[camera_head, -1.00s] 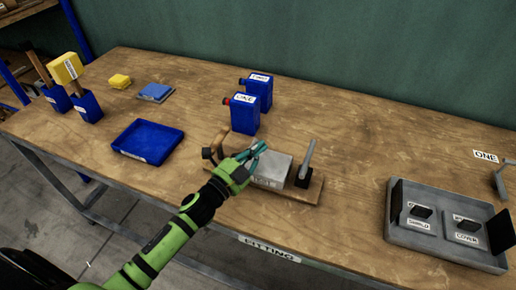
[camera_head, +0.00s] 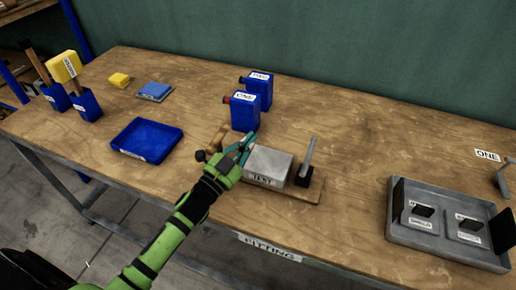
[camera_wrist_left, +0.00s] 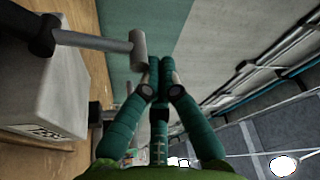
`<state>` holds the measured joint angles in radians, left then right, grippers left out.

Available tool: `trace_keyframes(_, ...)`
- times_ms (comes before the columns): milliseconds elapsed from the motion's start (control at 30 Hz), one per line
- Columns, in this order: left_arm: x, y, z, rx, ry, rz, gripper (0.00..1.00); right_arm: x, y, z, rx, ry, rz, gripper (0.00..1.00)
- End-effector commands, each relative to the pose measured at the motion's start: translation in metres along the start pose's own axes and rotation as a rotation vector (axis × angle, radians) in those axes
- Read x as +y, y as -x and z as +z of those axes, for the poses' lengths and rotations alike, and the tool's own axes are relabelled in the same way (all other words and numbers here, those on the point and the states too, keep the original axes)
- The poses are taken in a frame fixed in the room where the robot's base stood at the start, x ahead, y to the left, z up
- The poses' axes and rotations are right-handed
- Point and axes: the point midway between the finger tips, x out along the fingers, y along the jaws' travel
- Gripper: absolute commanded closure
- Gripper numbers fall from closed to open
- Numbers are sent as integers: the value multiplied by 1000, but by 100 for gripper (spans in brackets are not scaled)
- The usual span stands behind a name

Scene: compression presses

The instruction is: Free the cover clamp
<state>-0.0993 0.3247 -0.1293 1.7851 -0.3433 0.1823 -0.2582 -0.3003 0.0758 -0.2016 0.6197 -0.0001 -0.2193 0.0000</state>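A grey block (camera_head: 266,164) labelled TEST lies on a wooden board (camera_head: 310,194) on the bench. A clamp lever (camera_head: 309,154) with a grey handle and dark base stands upright at the block's right end. Which part is the cover clamp is not labelled. My left gripper (camera_head: 249,141) is above the block's left end, its teal fingers drawn together with nothing visible between them. In the left wrist view, the fingertips (camera_wrist_left: 161,66) are close together; a grey bar with a cross handle (camera_wrist_left: 138,48) shows just left of them. My right gripper is not in view.
Two blue containers (camera_head: 246,111) stand just behind the block. An empty blue tray (camera_head: 147,140) is to the left. A grey tray (camera_head: 448,250) with black-handled plates is at the right. Bench between block and grey tray is clear.

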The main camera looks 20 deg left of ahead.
Motion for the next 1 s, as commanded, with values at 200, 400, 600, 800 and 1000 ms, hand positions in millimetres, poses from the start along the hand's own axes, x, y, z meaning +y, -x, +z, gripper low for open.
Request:
trace_keyframes(200,-12,4,13,-4,199,-69,100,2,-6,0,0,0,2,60)
trace_keyframes(400,-22,8,24,-4,372,-130,100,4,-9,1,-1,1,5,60)
trace_keyframes(600,-28,12,35,-5,519,-181,100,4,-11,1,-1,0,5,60)
trace_keyframes(800,-29,12,34,-3,522,-181,100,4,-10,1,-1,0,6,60)
trace_keyframes(1000,-40,6,27,-1,521,-181,100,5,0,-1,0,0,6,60)
